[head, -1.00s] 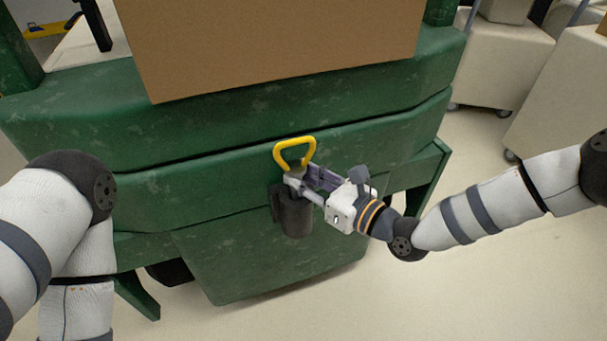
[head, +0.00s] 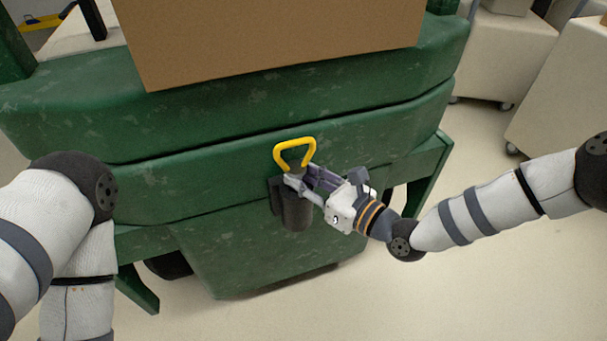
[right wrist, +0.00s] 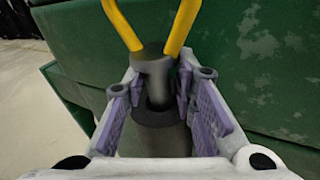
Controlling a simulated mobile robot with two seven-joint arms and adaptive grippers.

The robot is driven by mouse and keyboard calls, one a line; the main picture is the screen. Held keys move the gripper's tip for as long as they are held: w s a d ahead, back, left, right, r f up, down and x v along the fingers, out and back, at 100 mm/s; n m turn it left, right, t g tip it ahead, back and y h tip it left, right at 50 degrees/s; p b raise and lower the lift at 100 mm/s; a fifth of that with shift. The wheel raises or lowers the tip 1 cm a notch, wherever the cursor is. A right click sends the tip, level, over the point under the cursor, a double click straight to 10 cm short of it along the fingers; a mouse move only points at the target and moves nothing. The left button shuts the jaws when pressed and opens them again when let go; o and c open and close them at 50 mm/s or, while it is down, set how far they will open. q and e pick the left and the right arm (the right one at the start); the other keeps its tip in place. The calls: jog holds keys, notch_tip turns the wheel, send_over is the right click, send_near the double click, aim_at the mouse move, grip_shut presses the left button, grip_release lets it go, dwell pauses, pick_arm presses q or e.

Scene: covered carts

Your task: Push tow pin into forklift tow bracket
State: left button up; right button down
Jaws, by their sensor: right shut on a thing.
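The tow pin has a yellow loop handle (head: 295,154) and a grey shaft (right wrist: 154,75). My right gripper (head: 299,178) is shut on the shaft just below the handle; its fingers also show on both sides in the right wrist view (right wrist: 155,88). The dark cylindrical tow bracket (head: 297,212) is on the green forklift's rear, directly below the pin. In the right wrist view the bracket (right wrist: 155,140) has an open hole, and the shaft stands over or in its far part. How deep the tip sits is hidden. My left gripper is out of frame.
The green forklift (head: 200,165) fills the middle, with a large brown box (head: 270,40) on top. Pale covered carts (head: 510,50) stand at the back right. The pale floor (head: 480,280) at the lower right is clear.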

jog(key=shift+f, duration=0.5)
jog(key=c, duration=1.2)
grip_release()
jog(key=shift+f, duration=0.1)
jog(key=shift+s+f, duration=0.1)
jog(key=shift+f, duration=0.05)
jog(key=v, duration=1.1)
jog(key=shift+s+d+r, duration=0.25)
jog(key=shift+d, duration=0.05)
